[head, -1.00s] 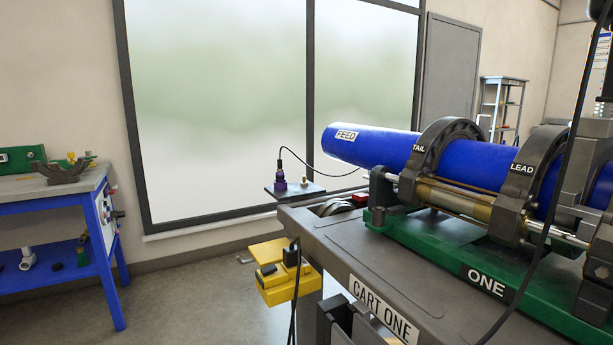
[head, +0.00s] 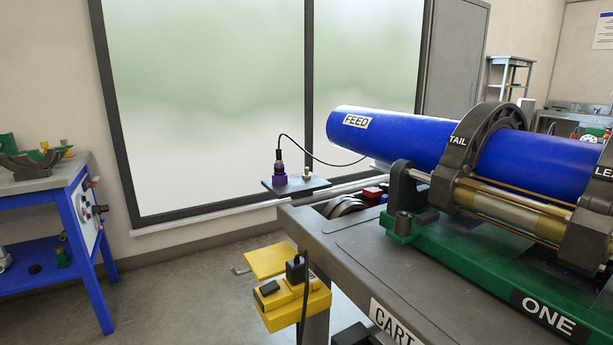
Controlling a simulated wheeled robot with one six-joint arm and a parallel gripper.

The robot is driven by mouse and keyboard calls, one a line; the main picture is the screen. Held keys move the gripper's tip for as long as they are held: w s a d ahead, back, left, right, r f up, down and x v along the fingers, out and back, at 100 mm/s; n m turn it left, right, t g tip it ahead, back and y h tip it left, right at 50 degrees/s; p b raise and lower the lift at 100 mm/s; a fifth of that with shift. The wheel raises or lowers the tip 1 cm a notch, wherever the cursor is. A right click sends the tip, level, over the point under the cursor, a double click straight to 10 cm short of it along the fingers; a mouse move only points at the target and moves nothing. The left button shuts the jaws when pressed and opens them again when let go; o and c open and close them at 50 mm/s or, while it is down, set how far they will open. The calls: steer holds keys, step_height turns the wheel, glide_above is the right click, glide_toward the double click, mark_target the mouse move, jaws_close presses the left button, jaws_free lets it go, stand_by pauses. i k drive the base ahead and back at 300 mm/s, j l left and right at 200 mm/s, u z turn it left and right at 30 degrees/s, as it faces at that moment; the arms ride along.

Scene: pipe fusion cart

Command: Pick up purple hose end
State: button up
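The purple hose end (head: 280,174) stands upright on a small dark plate (head: 318,190) at the far left corner of the cart. Its upper part is black, and a thin black hose (head: 318,159) arches from its top to the right, passing behind the blue pipe. A small brass fitting (head: 307,173) stands on the same plate, to the right of the purple end and apart from it. My gripper is not in view.
The cart (head: 345,250) carries the blue FEED pipe (head: 390,136) in dark TAIL and LEAD clamps over a green base (head: 480,255). A yellow box (head: 292,303) hangs on the cart's near left side. A blue workbench (head: 75,225) stands left, with open floor between.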

mark_target(278, 166)
steer(key=i+j+z, duration=0.1)
steer(key=i+j, duration=0.2)
steer(key=i+j+z, duration=0.15)
steer(key=i+j, duration=0.15)
steer(key=i+j+z, duration=0.1)
steer(key=i+j, duration=0.2)
steer(key=i+j+z, duration=0.1)
steer(key=i+j, duration=0.15)
steer(key=i+j+z, duration=0.1)
steer(key=i+j, duration=0.15)
steer(key=j, duration=0.25)
steer(key=i+j+z, duration=0.15)
steer(key=j, duration=0.25)
steer(key=i+j+z, duration=0.1)
steer(key=i+j, duration=0.2)
steer(key=j, duration=0.1)
